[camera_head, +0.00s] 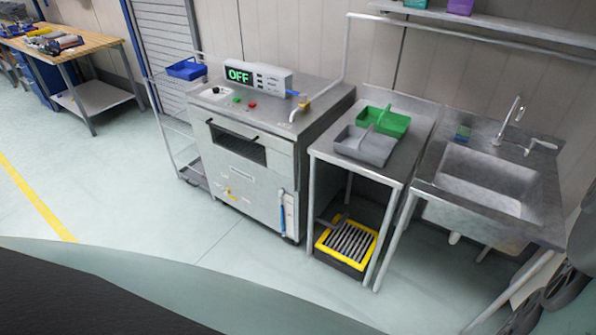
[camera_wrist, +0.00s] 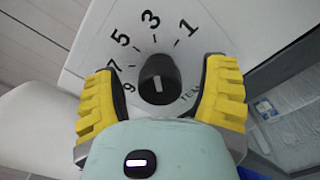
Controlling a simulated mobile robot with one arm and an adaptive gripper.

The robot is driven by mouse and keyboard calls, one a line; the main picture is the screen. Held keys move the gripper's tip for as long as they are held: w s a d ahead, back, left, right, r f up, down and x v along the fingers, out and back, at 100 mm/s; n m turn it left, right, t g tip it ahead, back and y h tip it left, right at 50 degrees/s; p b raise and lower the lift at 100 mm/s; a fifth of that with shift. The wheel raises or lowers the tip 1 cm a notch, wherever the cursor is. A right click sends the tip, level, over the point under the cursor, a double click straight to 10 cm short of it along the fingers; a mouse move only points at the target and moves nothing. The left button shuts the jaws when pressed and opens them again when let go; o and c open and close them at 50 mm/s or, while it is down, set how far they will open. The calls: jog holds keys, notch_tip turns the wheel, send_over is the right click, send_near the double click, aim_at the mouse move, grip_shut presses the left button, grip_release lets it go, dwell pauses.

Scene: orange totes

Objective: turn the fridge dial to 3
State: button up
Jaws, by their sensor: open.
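In the wrist view, the fridge dial (camera_wrist: 157,78) is a dark round knob with a short white mark on a pale panel. The numbers 1, 3 (camera_wrist: 150,19), 5, 7 and 9 run around it, and a partly hidden label starting "TE" is at its lower right. The white mark lies roughly along the line toward 3; which end points is hard to tell. My gripper (camera_wrist: 161,72) is open, with one yellow ribbed finger on each side of the dial. A gap shows between each finger and the knob. The dial is not visible in the head view.
In the wrist view, a grey-framed compartment with pale contents (camera_wrist: 295,120) is at the right. The head view shows a grey machine with an OFF display (camera_head: 238,75), a side table with green and grey trays (camera_head: 365,147), and a sink (camera_head: 490,180). Open floor lies at left.

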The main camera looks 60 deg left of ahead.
jog(key=v, duration=1.1)
jog(key=shift+a, duration=0.4)
jog(key=shift+f, duration=0.1)
